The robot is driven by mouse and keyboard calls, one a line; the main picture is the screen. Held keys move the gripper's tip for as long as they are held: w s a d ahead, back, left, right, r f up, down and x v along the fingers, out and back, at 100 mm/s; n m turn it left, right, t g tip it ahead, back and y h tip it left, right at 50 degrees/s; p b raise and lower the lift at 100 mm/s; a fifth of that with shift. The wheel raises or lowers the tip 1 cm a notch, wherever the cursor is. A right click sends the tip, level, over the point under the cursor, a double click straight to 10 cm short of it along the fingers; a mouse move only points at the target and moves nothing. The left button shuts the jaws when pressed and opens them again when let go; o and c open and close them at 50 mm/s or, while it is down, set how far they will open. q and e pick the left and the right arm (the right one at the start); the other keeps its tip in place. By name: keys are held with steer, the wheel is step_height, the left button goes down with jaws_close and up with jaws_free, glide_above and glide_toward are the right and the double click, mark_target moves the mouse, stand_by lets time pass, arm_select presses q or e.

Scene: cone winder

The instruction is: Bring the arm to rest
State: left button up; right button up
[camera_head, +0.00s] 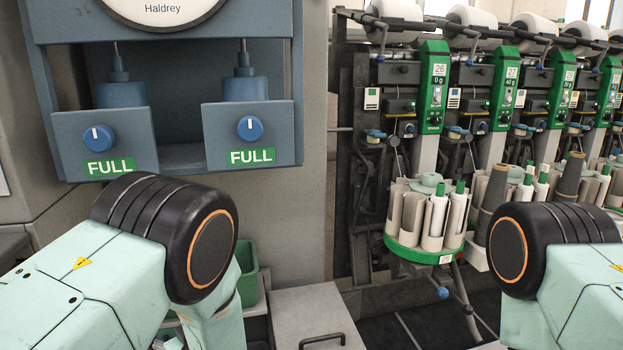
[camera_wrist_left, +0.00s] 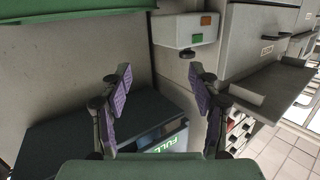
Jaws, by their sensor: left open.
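My left gripper (camera_wrist_left: 160,84) shows in the left wrist view with its two purple-padded fingers spread wide. Nothing is held between them. In the head view my left arm (camera_head: 90,290) comes in from the lower left, bent at a black joint below the two FULL panels; its gripper is mostly hidden below. My right arm (camera_head: 585,290) comes in at the lower right, and its gripper is outside the picture.
A blue-grey unit with FULL labels (camera_head: 250,156) and knobs stands close above my left arm. A green bin (camera_head: 247,275) is beside that arm. A round green-based bobbin carousel (camera_head: 425,250) stands between the arms. The wrist view shows a grey button box (camera_wrist_left: 190,30) and tiled floor (camera_wrist_left: 285,155).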

arm_select(q)
steer(key=s+d+f+m+g+h, duration=0.3)
steer(key=s+f+m+g+h, duration=0.35)
steer(key=s+f, duration=0.9)
steer(key=s+d+m+g+h, duration=0.2)
steer(key=s+g+h, duration=0.2)
steer(key=s, duration=1.8)
steer(key=shift+d+f+h+p, duration=0.15)
steer(key=shift+f+h+p, duration=0.25)
steer(key=shift+h, duration=0.35)
steer(key=shift+s+g, duration=0.1)
steer(key=shift+g, duration=0.15)
